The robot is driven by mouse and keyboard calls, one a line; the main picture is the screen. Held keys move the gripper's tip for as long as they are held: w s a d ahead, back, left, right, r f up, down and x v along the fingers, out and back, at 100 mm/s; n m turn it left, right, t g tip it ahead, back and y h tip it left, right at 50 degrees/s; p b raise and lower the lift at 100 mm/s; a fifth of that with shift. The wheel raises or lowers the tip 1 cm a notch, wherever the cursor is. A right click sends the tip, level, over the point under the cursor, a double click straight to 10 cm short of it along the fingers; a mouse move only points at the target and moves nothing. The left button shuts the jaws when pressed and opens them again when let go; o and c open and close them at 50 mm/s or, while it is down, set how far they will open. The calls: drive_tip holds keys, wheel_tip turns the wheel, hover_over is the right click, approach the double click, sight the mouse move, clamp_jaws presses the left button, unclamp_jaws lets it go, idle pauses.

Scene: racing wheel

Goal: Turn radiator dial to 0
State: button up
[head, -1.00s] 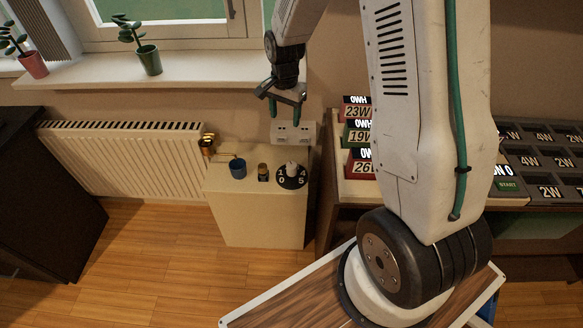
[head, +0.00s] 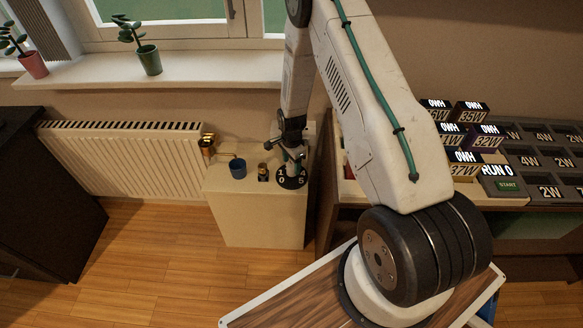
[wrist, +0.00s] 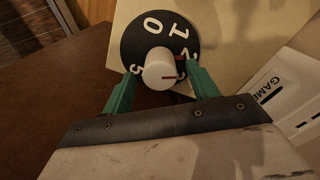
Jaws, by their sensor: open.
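The dial (head: 292,181) is a black disc with white numbers on top of the beige cabinet. In the wrist view its round white knob (wrist: 158,70) stands at the middle, with 0, 1 and 5 readable around it. Short red marks show on the knob's right side, toward the partly covered 2 and 3. My gripper (head: 291,160) is down over the dial in the head view. In the wrist view its green fingers (wrist: 160,74) are open, one on each side of the knob. I cannot tell whether either finger touches it.
The cabinet (head: 255,218) also bears a blue mug (head: 238,168) and a small dark jar (head: 263,172). The white radiator (head: 125,160) has a copper-coloured valve (head: 207,141) at its right end. A white item marked GAME (wrist: 275,92) lies right of the dial in the wrist view.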

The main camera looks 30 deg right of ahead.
drive_tip(key=shift+f, duration=1.4)
drive_tip(key=c, duration=1)
drive_tip(key=shift+n, duration=0.3)
